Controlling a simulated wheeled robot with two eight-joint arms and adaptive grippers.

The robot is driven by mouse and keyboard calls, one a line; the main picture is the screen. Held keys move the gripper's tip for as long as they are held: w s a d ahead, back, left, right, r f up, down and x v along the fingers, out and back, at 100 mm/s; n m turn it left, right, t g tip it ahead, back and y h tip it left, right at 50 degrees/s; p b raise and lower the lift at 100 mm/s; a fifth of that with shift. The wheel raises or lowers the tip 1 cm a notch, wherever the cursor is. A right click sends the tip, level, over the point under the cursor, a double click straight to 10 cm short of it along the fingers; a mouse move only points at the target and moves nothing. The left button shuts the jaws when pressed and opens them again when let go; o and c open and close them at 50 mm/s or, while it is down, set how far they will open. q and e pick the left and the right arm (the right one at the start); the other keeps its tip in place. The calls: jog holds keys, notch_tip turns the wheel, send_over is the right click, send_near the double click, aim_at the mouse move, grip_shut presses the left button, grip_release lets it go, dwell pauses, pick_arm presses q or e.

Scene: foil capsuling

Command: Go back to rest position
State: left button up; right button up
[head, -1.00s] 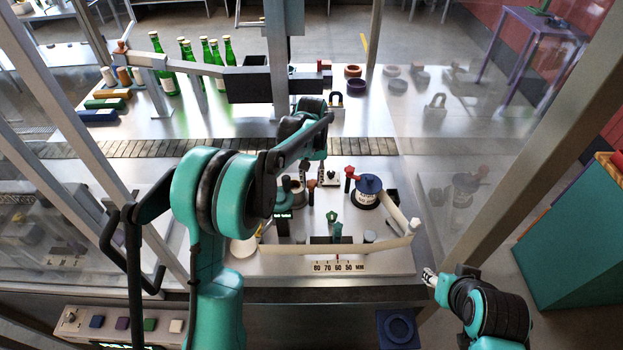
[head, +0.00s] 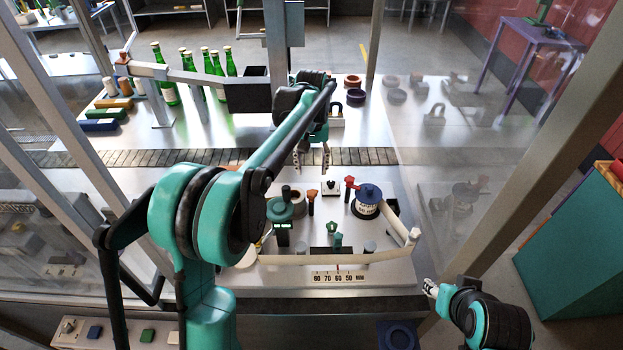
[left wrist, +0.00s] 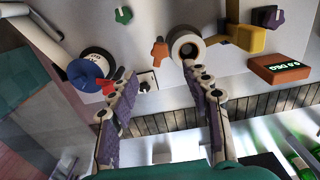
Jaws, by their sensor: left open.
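My left gripper (head: 311,158) is open and empty, above the edge between the conveyor and the machine plate (head: 390,270). In the left wrist view its two fingers (left wrist: 162,88) are spread, with nothing between them. My right gripper (head: 430,287) is at the lower right, beyond the plate's front corner. It is too small to tell whether it is open or shut.
The plate holds a blue-topped spool (head: 369,193), a green-topped device (head: 280,212) and a pale bar (head: 330,259). The slatted conveyor (head: 110,158) runs behind. Several green bottles (head: 165,75) stand at the back left. A clear panel and metal posts (head: 530,130) bound the right.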

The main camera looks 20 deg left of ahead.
pick_arm(q)
jog(key=shift+r, duration=1.15)
jog(key=s+r+m+t, duration=0.1)
jog(key=s+r+t, duration=0.2)
jog(key=s, duration=1)
jog(key=s+f+m+t, duration=0.2)
jog(key=s+f+t, duration=0.35)
jog(key=s, duration=0.85)
jog(key=shift+g, duration=0.65)
notch_tip(320, 180, down, 15)
jog(key=b, duration=1.4)
jog(key=shift+w+d+f, duration=0.1)
jog(key=shift+d, duration=0.05)
